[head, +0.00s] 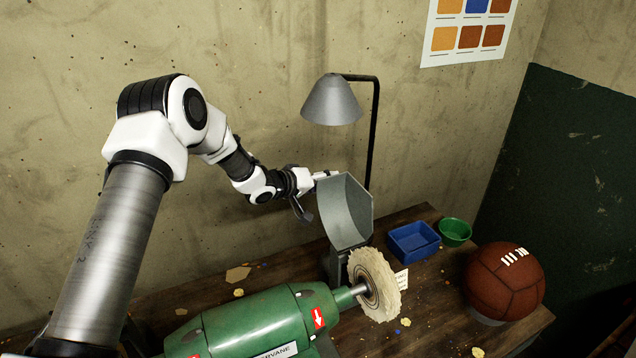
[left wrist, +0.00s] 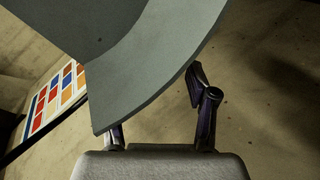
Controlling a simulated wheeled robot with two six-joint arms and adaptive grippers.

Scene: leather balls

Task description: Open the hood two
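The grey metal hood (head: 345,212) stands over the fluffy buffing wheel (head: 375,284) of the green machine (head: 255,325), with its hollow side facing right. My left gripper (head: 314,194) is at the hood's upper left edge, with its fingers spread apart. In the left wrist view the hood (left wrist: 165,65) fills the upper middle, very close to the fingers (left wrist: 160,125). It hides part of the left finger; the right finger is bent and clear of it. I cannot tell whether a finger touches the hood. My right gripper is not in view.
A grey lamp (head: 332,102) on a black post rises behind the hood. A blue bin (head: 413,242), a green bowl (head: 455,231) and a brown leather ball (head: 504,281) are on the wooden bench (head: 425,322) to the right. Scraps lie around the machine.

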